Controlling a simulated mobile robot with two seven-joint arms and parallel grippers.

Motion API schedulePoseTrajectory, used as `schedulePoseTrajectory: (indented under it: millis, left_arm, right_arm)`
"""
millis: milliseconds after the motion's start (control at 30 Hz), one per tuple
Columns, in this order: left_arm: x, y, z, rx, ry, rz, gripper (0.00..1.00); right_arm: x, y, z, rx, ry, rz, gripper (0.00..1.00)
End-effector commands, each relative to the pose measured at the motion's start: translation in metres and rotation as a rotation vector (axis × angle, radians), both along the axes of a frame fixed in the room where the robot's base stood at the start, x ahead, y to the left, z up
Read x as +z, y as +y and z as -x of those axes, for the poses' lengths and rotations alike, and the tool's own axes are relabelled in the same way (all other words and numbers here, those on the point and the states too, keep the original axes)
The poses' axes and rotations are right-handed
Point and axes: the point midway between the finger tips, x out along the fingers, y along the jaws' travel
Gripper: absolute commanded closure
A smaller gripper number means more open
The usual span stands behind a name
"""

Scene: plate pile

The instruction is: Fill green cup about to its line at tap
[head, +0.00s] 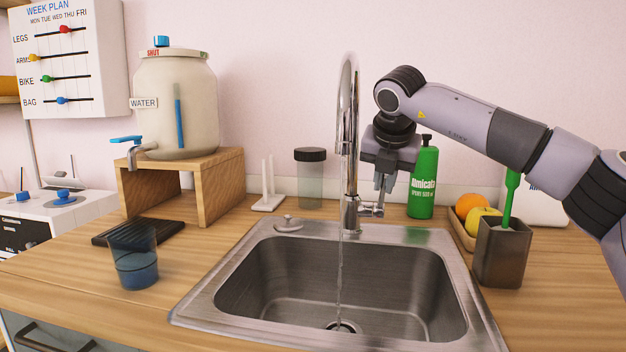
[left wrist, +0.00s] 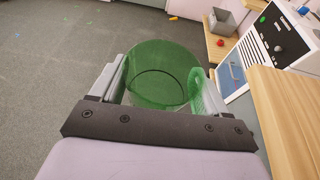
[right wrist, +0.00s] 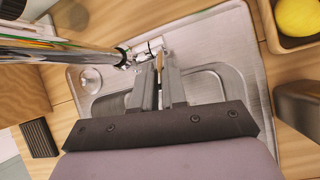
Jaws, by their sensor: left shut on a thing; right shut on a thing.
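The green cup (left wrist: 160,72) is see-through and shows in the left wrist view, between the fingers of my left gripper (left wrist: 158,90), which is shut on it. The cup and left gripper are outside the head view. The chrome tap (head: 349,130) stands behind the sink, and a thin water stream (head: 339,270) falls from it into the basin. My right gripper (head: 384,185) points down at the tap's handle (head: 372,210) and is shut on it; the fingers partly hide the grip in the right wrist view (right wrist: 159,85).
The steel sink (head: 215,290) is empty apart from the water. A blue cup (head: 134,268) stands on the counter to its left, near a water dispenser (head: 176,100) on a wooden stand. A green bottle (head: 423,185), fruit tray (head: 462,235) and brush holder (head: 502,255) stand right.

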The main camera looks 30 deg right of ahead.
Motion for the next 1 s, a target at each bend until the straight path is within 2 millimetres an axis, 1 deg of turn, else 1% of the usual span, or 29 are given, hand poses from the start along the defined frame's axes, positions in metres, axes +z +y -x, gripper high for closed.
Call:
schedulePoseTrajectory:
  millis: [100, 133, 167, 200, 467, 567, 667, 1000]
  left_arm:
    - [0.0, 0.0, 0.0, 0.0, 0.0, 0.0, 0.54]
    - [0.0, 0.0, 0.0, 0.0, 0.0, 0.0, 0.54]
    - [0.0, 0.0, 0.0, 0.0, 0.0, 0.0, 0.54]
    - [0.0, 0.0, 0.0, 0.0, 0.0, 0.0, 0.54]
    - [0.0, 0.0, 0.0, 0.0, 0.0, 0.0, 0.54]
    - [0.001, 0.0, 0.0, 0.0, 0.0, 0.0, 0.54]
    - [0.001, 0.0, 0.0, 0.0, 0.0, 0.0, 0.54]
    - [0.007, 0.0, 0.0, 0.0, 0.0, 0.0, 0.54]
  right_arm:
    - [0.001, 0.0, 0.0, 0.0, -0.003, 0.0, 1.0]
    - [0.001, 0.0, 0.0, -0.001, -0.002, 0.001, 0.78]
    - [0.001, 0.0, 0.0, -0.001, -0.002, 0.001, 0.68]
    - [0.001, 0.0, 0.0, 0.0, -0.002, 0.001, 0.62]
    - [0.001, 0.0, 0.0, 0.0, 0.0, 0.0, 0.62]
    - [0.005, 0.002, 0.002, 0.001, -0.001, 0.001, 0.62]
    - [0.016, 0.006, 0.007, 0.003, -0.004, 0.0, 0.62]
    - [0.076, 0.027, 0.04, 0.002, -0.004, 0.001, 0.62]
